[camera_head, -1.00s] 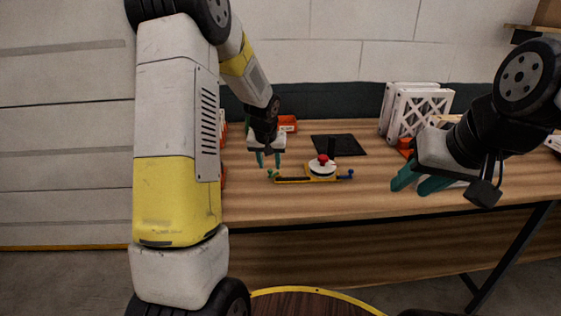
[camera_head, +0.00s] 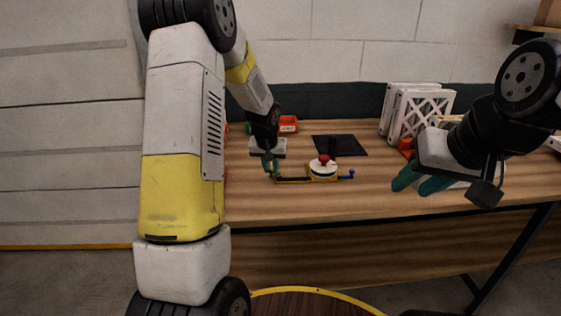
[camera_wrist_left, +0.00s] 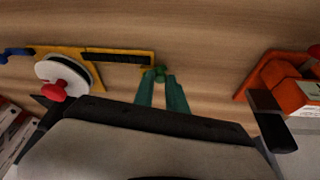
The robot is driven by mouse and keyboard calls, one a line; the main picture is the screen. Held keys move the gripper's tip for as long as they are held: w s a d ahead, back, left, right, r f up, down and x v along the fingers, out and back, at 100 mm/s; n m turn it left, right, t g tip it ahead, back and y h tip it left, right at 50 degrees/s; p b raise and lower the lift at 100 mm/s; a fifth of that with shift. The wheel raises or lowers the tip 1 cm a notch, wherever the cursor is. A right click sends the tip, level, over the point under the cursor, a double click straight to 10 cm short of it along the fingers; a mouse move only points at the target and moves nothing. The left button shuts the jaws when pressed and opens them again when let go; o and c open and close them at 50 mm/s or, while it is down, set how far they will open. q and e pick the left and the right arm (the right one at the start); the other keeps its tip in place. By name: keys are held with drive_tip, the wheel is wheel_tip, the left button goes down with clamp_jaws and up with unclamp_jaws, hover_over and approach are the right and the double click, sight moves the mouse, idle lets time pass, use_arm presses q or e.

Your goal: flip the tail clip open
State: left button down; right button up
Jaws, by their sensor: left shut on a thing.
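A yellow fixture (camera_head: 293,180) lies on the wooden table, with a dark strip along its bar. It also shows in the left wrist view (camera_wrist_left: 100,82). A white round part with a red knob (camera_head: 323,168) stands on the fixture. My right gripper (camera_head: 416,186) is open and empty, at the right above the table's front.
A black mat (camera_head: 350,146) and white lattice-faced filters (camera_head: 420,115) are further back. The front table strip is clear.

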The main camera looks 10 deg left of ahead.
use_arm(q)
drive_tip(key=shift+w+a+m+h, duration=0.15)
drive_tip(key=shift+a+m+h, duration=0.2)
drive_tip(key=shift+m, duration=0.25)
drive_tip(key=shift+w+a+m+h, duration=0.1)
drive_tip(key=shift+m+h, duration=0.1)
drive_tip(key=shift+m, duration=0.3)
drive_tip(key=shift+w+m+h, duration=0.1)
drive_tip(key=shift+m+h, duration=0.05)
drive_tip(key=shift+m, duration=0.35)
drive_tip(key=c, duration=1.3)
unclamp_jaws()
drive_tip(key=shift+c, duration=0.2)
drive_tip(key=v, duration=0.7)
drive_tip(key=shift+r, duration=0.35)
drive_tip(key=shift+s, duration=0.2)
